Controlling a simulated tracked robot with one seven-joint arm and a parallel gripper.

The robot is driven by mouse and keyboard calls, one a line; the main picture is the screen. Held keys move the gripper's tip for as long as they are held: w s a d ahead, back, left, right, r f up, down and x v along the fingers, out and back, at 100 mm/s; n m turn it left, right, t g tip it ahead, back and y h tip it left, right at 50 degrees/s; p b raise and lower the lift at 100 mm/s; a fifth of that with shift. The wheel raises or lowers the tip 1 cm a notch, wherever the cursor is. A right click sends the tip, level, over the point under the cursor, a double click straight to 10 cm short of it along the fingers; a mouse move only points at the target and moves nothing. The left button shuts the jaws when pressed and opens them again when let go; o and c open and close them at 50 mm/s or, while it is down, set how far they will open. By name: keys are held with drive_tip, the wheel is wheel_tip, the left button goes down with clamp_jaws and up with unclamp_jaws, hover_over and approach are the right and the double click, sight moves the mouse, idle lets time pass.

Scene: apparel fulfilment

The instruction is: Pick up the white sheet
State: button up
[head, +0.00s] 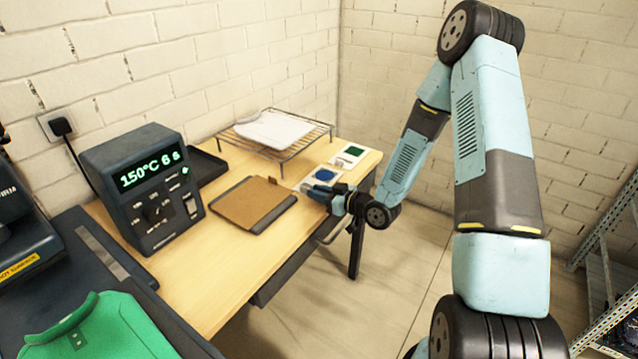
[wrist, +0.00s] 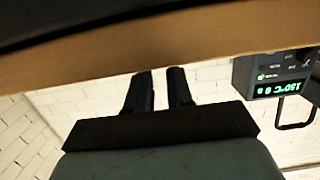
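Two small white sheets lie at the table's right end: one with a blue patch (head: 311,181) and, behind it, one with a green patch (head: 341,161). I cannot tell which is the task's sheet. My gripper (head: 318,190) is beside the blue-patched sheet, at the table's front edge, pointing left, and partly covers the view of that sheet. In the wrist view my gripper (wrist: 161,72) shows two dark fingers apart, with nothing visible between them. No sheet shows in the wrist view; the table edge (wrist: 200,32) spans its top.
A folded white garment (head: 270,129) lies on a wire rack (head: 305,143) at the back. A brown board (head: 245,204) lies mid-table. A control box (head: 145,190) and dark tray (head: 205,165) stand left. A green shirt (head: 105,330) is front left. The table's front middle is clear.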

sight(304, 187)
drive_tip(key=shift+x, duration=2.85)
drive_tip(key=shift+d, duration=0.1)
clamp_jaws()
